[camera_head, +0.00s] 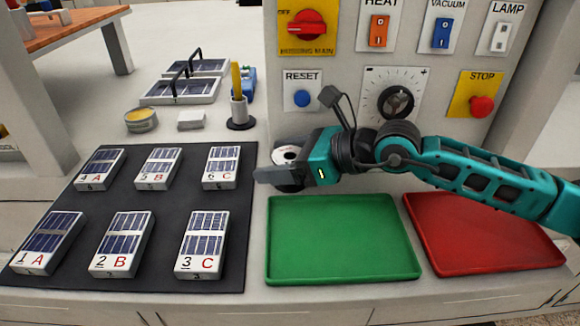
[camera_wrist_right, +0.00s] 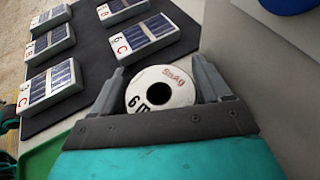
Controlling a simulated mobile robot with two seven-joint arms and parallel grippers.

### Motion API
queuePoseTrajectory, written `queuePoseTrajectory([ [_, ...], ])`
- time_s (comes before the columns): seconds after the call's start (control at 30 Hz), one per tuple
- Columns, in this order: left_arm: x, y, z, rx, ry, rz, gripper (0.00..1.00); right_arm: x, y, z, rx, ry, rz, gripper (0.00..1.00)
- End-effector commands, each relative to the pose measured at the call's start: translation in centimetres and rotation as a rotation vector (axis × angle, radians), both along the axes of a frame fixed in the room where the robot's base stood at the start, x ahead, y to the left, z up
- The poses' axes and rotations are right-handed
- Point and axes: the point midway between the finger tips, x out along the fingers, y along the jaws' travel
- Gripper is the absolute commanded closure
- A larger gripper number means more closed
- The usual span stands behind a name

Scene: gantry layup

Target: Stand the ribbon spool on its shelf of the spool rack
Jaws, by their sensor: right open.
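The ribbon spool (camera_head: 285,154) is a white disc with a dark centre hole, on the light bench top behind the green tray, partly hidden by my gripper in the head view. In the right wrist view the spool (camera_wrist_right: 174,78) shows its label face with "SnAg" and "6 m". My right gripper (camera_head: 284,172) is open, with one finger on each side of the spool. In the wrist view the fingers (camera_wrist_right: 160,78) flank it; I cannot tell whether they touch it. My left gripper is not in view. I see no spool rack in these views.
A green tray (camera_head: 342,240) and a red tray (camera_head: 485,232) lie in front of my right arm. A dark mat (camera_head: 130,200) with several numbered cell packs lies left. The control panel (camera_head: 330,110) stands close behind. A yellow-handled tool stands in a holder (camera_head: 239,113).

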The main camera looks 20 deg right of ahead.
Motion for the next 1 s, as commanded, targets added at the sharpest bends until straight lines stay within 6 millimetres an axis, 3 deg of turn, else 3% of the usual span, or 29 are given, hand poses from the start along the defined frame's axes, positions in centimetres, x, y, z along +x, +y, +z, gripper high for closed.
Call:
queuePoseTrajectory([
  [0.07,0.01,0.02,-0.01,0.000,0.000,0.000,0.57,-0.01,-0.02,0.00,0.000,0.000,0.000,0.23],
  [0.5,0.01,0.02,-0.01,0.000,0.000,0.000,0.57,-0.02,-0.06,0.02,0.000,0.000,0.000,0.66],
  [1.0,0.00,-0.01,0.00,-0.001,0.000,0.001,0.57,0.56,-0.43,0.76,0.002,0.000,-0.003,0.66],
])
